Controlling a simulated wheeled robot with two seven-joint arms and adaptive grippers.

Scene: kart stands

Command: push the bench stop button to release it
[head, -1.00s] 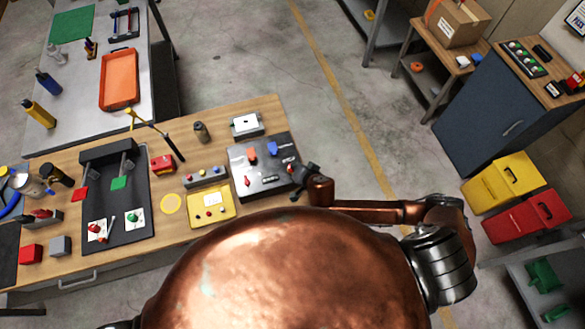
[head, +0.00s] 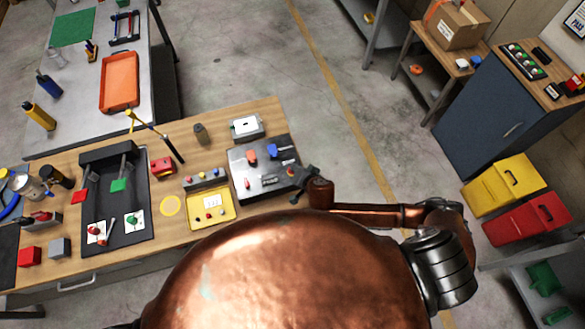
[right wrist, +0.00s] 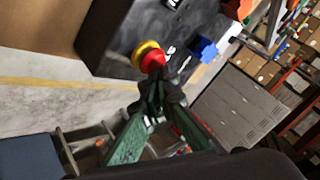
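The bench stop button is a red mushroom cap on a yellow collar (right wrist: 150,57) in the right wrist view, on the edge of a dark panel. In the head view the dark panel (head: 240,182) lies at the right end of the wooden bench, and the button is small and partly hidden beside my gripper. My right gripper (right wrist: 158,92) has its green fingers converging to closed tips just below the red cap. I cannot tell whether they touch it. The right gripper (head: 298,184) also shows at the panel's right edge. My left gripper is out of view.
A yellow tray (head: 232,212) lies left of the panel. Open floor (head: 335,120) is beyond the bench's right end.

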